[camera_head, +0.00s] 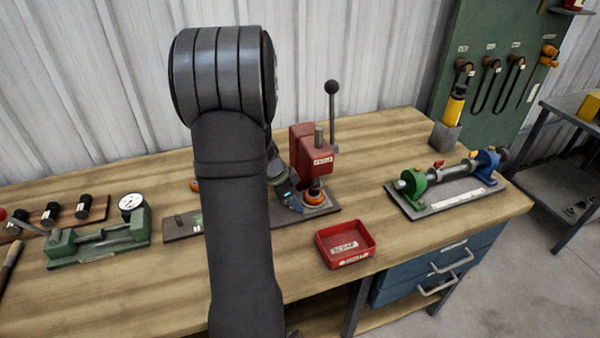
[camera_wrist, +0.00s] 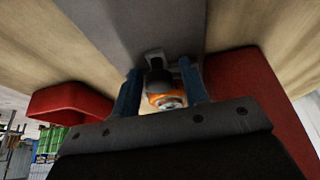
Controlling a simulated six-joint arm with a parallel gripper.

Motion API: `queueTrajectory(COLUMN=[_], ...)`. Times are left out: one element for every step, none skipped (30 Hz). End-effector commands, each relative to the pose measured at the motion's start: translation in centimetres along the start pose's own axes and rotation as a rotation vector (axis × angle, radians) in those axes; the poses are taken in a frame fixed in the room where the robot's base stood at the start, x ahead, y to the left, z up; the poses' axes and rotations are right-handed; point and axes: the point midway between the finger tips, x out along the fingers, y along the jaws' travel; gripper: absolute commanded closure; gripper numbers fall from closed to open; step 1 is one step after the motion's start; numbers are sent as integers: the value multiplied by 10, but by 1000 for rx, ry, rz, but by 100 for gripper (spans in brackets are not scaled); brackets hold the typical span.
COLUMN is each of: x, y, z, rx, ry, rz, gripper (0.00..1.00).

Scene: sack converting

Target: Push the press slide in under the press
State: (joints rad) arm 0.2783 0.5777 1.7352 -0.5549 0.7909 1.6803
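The red press (camera_head: 314,155) stands on a long dark base plate (camera_head: 182,226) on the bench; it also shows as a red block at the right of the wrist view (camera_wrist: 255,100). An orange ring-shaped part (camera_head: 315,197) sits low under the press ram, and an orange part shows between my fingers (camera_wrist: 166,100). My gripper (camera_head: 292,200) is low at the left side of the press. In the wrist view its blue fingers (camera_wrist: 160,88) are apart, on either side of a dark knob (camera_wrist: 157,76); contact is unclear. My arm hides much of the plate, and I cannot make out the slide's full outline.
A red tray (camera_head: 346,252) lies in front of the press. A green and blue fixture (camera_head: 445,190) stands to the right, and a green gauge fixture (camera_head: 100,240) to the left. The press lever (camera_head: 332,110) rises behind. The bench front is mostly clear.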

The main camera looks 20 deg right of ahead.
Motion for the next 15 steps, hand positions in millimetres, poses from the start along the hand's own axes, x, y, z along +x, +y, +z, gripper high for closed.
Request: queueTrajectory(x=[5,5,5,5,5,4,2,0,-4,-8,-14,-23,-31,-40,-53], y=[4,4,4,4,4,4,4,3,2,1,0,-2,-3,-4,-6], z=[4,4,4,4,4,4,5,6,8,10,13,16,20,23,29], rx=[-2,-2,-1,-1,-2,-3,-4,-6,-10,-13,-17,-22,-27,-31,-36], ry=[-7,-7,-7,-7,-7,-5,-3,0,8,15,25,41,57,73,99], rz=[12,12,12,12,12,13,13,14,15,17,19,22,23,26,29], gripper=[60,60,60,57,56,56,56,56,56,56,56,56,56,56,56])
